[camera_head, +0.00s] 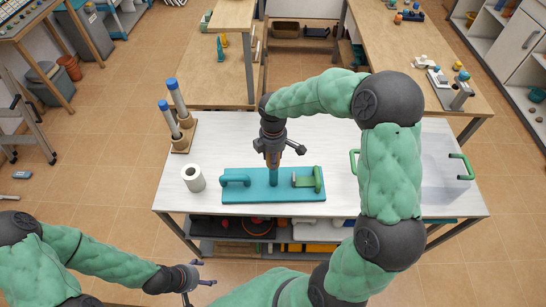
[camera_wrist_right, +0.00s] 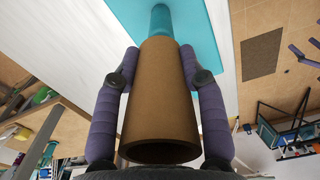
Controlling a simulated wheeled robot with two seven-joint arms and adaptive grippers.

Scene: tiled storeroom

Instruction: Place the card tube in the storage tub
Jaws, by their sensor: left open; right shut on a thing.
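The card tube (camera_wrist_right: 160,95) is brown and hollow, and my right gripper (camera_wrist_right: 160,68) is shut around it. In the head view my right gripper (camera_head: 273,148) holds it upright above the teal base (camera_head: 235,195). A teal post (camera_wrist_right: 160,18) lies in line with the tube's far end; I cannot tell whether the tube is around its tip or just clear of it. The storage tub (camera_head: 440,188) is see-through with green handles, at the table's right end, partly hidden by my right arm. My left gripper (camera_head: 200,279) is open and empty, in front of the table at the lower left.
Behind is a wooden stand (camera_head: 183,136) with blue-topped tubes. The white table (camera_head: 230,130) is clear between these.

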